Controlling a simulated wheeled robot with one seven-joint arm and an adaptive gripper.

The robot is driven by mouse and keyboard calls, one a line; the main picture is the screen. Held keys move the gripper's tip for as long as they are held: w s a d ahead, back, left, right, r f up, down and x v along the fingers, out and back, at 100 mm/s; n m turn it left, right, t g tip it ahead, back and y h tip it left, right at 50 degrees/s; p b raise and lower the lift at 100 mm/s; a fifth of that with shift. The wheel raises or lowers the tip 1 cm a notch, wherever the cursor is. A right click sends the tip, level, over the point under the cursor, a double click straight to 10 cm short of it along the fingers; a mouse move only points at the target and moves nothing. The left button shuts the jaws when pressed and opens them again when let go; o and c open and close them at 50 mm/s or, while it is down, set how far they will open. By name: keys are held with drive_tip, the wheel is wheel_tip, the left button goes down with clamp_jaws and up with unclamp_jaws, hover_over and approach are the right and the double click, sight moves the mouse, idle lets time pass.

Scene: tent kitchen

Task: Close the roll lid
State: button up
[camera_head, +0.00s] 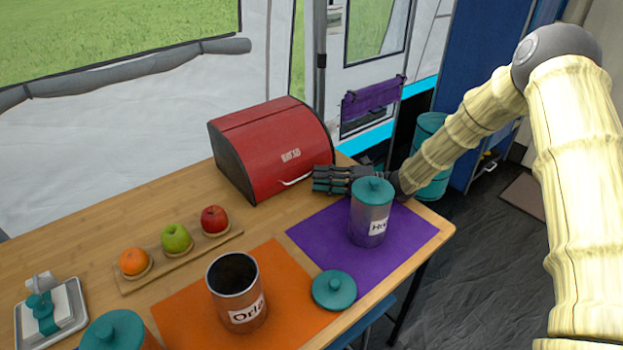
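The red bread box (285,140) stands at the back of the wooden table in the head view, with a dark side panel at its left. Its curved red roll lid (270,155) covers the front, and I see no gap in it from here. The light handle (296,181) is low on the front, close to the table. My gripper (325,180) is just right of the handle, low over the table, with its dark fingers pointing left. Whether it touches the handle or box is unclear. The finger gap cannot be made out.
A lidded canister (369,222) stands on the purple mat (322,237), close in front of my gripper. An open canister (238,305) and a loose teal lid (334,290) are nearer. A wooden fruit board (205,243) is at left. The table's right edge is near my wrist.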

drive_tip(key=d, duration=0.2)
drive_tip(key=s+d, duration=0.1)
drive_tip(key=d, duration=0.5)
drive_tip(key=shift+s, duration=0.3)
